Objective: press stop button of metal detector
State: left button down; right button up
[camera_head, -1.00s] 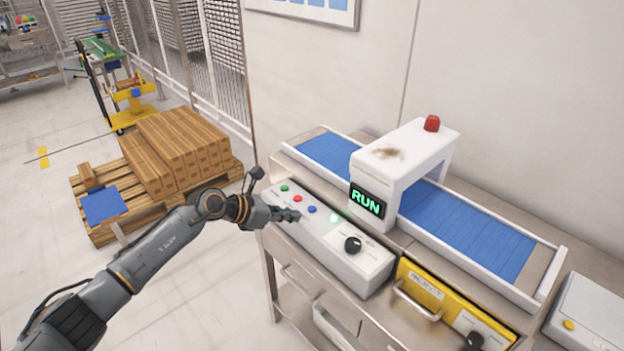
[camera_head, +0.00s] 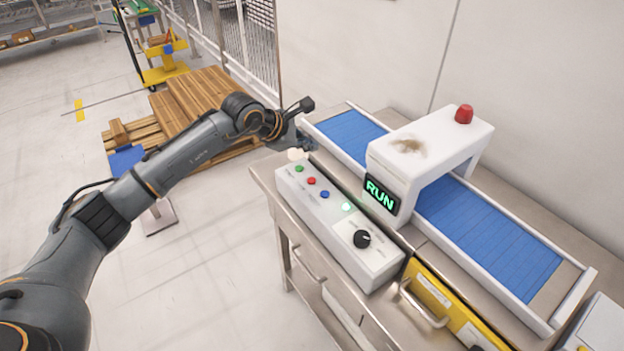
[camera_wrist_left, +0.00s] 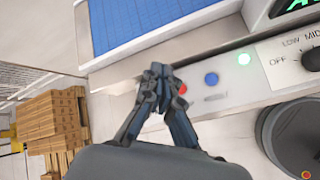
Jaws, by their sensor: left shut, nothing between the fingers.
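The metal detector (camera_head: 415,140) is a white arch over a blue conveyor, with a lit green RUN display (camera_head: 381,195). Its light control box (camera_head: 350,235) carries a row of green (camera_head: 299,169), red (camera_head: 311,181) and blue (camera_head: 324,194) buttons, a lit green lamp (camera_head: 347,207) and a black knob (camera_head: 362,239). My left gripper (camera_head: 303,142) is shut and empty, near the box's far left end, beside the conveyor. In the left wrist view, the fingertips (camera_wrist_left: 159,70) appear beside the red button (camera_wrist_left: 183,88) and partly cover it; the green button is hidden. My right gripper is not visible.
The blue conveyor belt (camera_head: 490,237) runs behind the box, with a raised rail. A red beacon (camera_head: 464,114) tops the arch. A yellow drawer unit (camera_head: 445,305) is at the lower right.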

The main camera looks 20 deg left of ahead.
pick_arm(q)
jog(key=f, duration=0.2)
jog(key=b, duration=0.4)
send_over(309, 181)
notch_tip(309, 181, down, 6)
jog(key=shift+r, duration=0.2)
jog(key=shift+f+b, duration=0.3)
jog(key=shift+f, duration=0.2)
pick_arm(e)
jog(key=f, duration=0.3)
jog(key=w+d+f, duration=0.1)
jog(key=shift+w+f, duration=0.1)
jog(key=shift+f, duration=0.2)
pick_arm(q)
jog(key=shift+r, duration=0.1)
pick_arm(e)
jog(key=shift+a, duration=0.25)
pick_arm(q)
jog(key=shift+f+b, duration=0.45)
jog(key=shift+b, duration=0.1)
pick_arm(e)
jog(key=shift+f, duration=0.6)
